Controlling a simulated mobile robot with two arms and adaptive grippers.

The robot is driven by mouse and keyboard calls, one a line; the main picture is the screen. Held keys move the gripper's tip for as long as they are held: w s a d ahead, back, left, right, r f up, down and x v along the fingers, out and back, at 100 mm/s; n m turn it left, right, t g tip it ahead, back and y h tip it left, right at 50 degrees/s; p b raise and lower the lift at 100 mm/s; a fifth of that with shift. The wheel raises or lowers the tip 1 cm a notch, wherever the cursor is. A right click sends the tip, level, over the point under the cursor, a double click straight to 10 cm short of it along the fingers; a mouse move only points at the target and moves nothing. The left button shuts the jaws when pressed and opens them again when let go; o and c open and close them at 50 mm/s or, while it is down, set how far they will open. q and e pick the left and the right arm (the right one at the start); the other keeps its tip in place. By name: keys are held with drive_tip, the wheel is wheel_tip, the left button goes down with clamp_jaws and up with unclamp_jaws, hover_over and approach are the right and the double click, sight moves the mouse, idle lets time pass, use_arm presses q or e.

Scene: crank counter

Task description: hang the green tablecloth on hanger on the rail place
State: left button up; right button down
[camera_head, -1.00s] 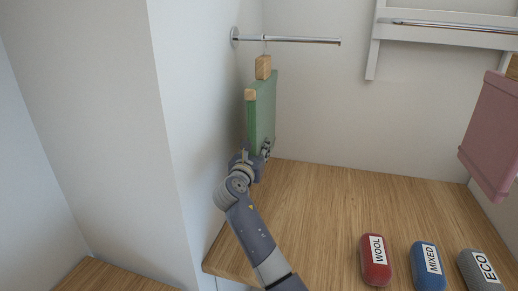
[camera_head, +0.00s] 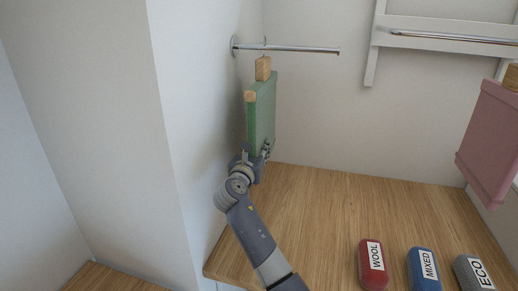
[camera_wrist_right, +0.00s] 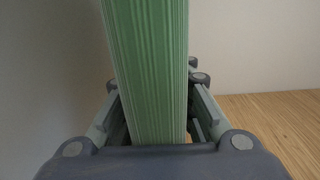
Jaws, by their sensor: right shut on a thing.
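The green tablecloth (camera_head: 262,112) hangs upright on a wooden hanger (camera_head: 263,68), close to the wall on the left. The hanger's thin hook reaches up to the chrome rail (camera_head: 290,48), near its wall end; I cannot tell whether the hook rests on it. My right gripper (camera_head: 264,152) is shut on the lower part of the tablecloth. In the right wrist view the green cloth (camera_wrist_right: 148,70) stands between the two fingers (camera_wrist_right: 157,115). My left gripper is out of view.
A pink cloth (camera_head: 490,140) hangs at the right, near a white wall rack (camera_head: 450,38). Red WOOL (camera_head: 372,264), blue MIXED (camera_head: 424,270) and grey ECO (camera_head: 474,272) blocks lie on the wooden counter (camera_head: 330,200). The counter's middle is clear.

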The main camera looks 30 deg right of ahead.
drive_tip(key=shift+r, duration=0.2)
drive_tip(key=shift+x, duration=3.5)
drive_tip(key=shift+f, duration=0.1)
